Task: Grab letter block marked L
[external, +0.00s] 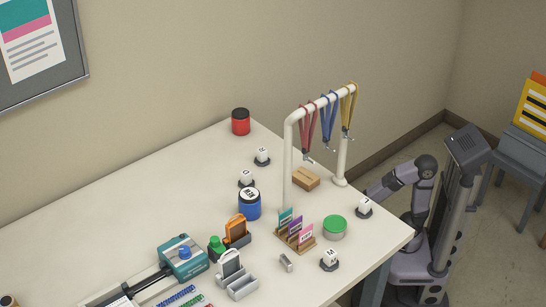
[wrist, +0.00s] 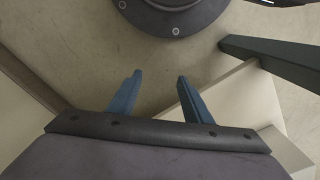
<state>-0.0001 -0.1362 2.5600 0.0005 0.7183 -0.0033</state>
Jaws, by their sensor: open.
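My gripper shows in the wrist view (wrist: 158,78) with two blue fingers apart and nothing between them, over bare floor beside a pale table edge. In the external view its fingers cannot be made out; my arm is folded at the table's right end. Several white letter blocks stand on dark round bases on the table: one near the right corner (external: 364,206), one at the front (external: 329,257), one at the back (external: 262,154) and one behind the blue tub (external: 246,177). Their letters are too small to read surely, so I cannot tell which is L. No block shows in the wrist view.
A white rack (external: 289,160) with hanging lanyards stands near a cardboard box (external: 306,179). A green-lidded tin (external: 334,227), card holder (external: 296,238) and blue tub (external: 249,205) crowd the right half. The back left table (external: 130,205) is clear.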

